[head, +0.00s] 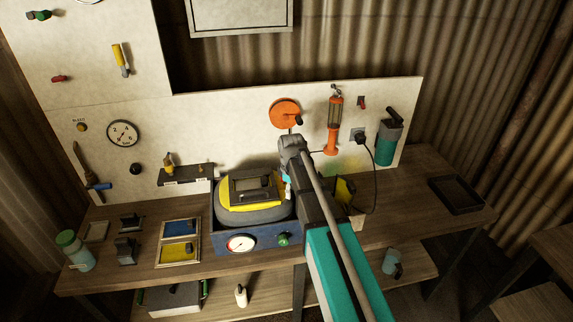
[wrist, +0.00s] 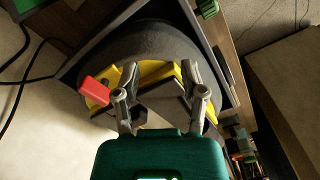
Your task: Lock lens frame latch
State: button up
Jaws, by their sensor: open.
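The grey blast hood (head: 237,215) sits on a blue box, with its yellow lens frame (head: 240,206) around a dark window. In the wrist view the hood (wrist: 165,42) and the yellow frame (wrist: 150,70) are close in front of me. A red latch tab (wrist: 95,91) sticks out at the left of the frame. My gripper (wrist: 160,76) is open and empty, its two fingers spread over the frame. The left finger is just right of the red tab; whether they touch I cannot tell. My arm hides the hood's right side in the head view.
The blue box (head: 222,243) has a gauge and green knob on its front. A pegboard (head: 230,130) with tools stands close behind. A black cable (head: 374,185) hangs right of my arm. Framed panels (head: 179,243) lie left; the bench right of the arm is fairly clear.

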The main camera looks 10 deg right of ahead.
jog(key=w+r+n+p, duration=0.6)
jog(key=w+r+p, duration=0.3)
jog(key=w+r, duration=0.1)
jog(key=shift+w+r+p, duration=0.2)
jog(key=shift+r+p, duration=0.15)
jog(key=shift+r, duration=0.25)
jog(key=shift+f, duration=0.2)
notch_tip(320, 180, down, 13)
jog(key=b, duration=1.4)
jog(key=shift+f, duration=0.2)
